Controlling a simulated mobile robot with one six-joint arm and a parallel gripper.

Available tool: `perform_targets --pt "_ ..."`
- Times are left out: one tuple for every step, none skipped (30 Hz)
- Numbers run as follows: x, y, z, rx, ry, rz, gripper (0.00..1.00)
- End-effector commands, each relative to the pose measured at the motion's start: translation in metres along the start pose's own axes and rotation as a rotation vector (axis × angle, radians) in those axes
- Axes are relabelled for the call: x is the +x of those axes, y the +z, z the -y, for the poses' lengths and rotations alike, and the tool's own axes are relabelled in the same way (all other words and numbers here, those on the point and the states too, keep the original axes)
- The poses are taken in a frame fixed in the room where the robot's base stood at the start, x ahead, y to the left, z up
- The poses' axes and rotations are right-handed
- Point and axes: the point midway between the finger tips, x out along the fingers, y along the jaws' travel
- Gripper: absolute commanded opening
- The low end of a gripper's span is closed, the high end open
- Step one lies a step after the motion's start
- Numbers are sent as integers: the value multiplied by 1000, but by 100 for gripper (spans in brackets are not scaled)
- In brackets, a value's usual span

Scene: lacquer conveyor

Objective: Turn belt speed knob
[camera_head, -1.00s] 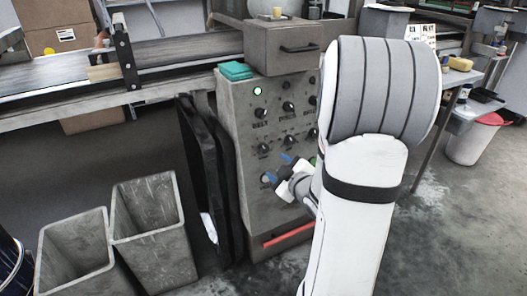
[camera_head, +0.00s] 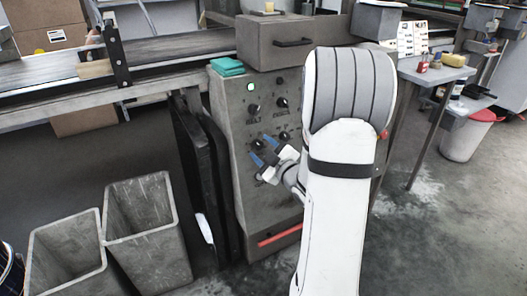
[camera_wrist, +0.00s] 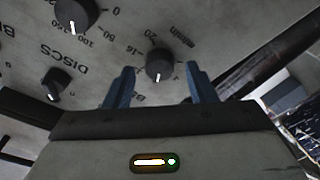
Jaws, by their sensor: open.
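The control panel (camera_head: 232,150) is a grey sloping box carrying several black knobs. In the wrist view, a black knob with a white pointer mark (camera_wrist: 160,65) sits beyond and between my two blue fingertips. Numbers and "m/min" ring it, and a label starting with "B" is partly hidden by my gripper. My gripper (camera_wrist: 161,86) is open, with a gap on each side of the knob. In the head view my gripper (camera_head: 264,157) is close to the panel, just below the lower left knob (camera_head: 257,143). My arm hides the panel's right side.
A knob near a "DISCS" label (camera_wrist: 55,82) and another knob (camera_wrist: 76,15) lie left in the wrist view. A green light (camera_head: 250,86) glows on the panel. A drawer box (camera_head: 290,42) stands above. Two grey bins (camera_head: 150,230) stand left.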

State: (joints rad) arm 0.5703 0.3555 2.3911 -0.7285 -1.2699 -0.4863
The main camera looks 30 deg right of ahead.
Motion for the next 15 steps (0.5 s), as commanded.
perform_targets --pt "1 0 0 0 0 0 51" --pt "1 0 0 0 0 0 51" --pt "1 0 0 0 0 0 51" --pt "1 0 0 1 0 0 51" --pt "1 0 0 1 0 1 51" --pt "1 0 0 1 0 1 51" --pt "1 0 0 1 0 1 51" --pt "1 0 0 1 0 1 48" --pt "1 0 0 1 0 1 45" --pt "1 0 0 1 0 1 42" --pt "1 0 0 1 0 1 40" --pt "1 0 0 1 0 1 37" --pt "1 0 0 1 0 1 34" --pt "1 0 0 1 1 1 32" --pt "1 0 0 1 1 1 29"
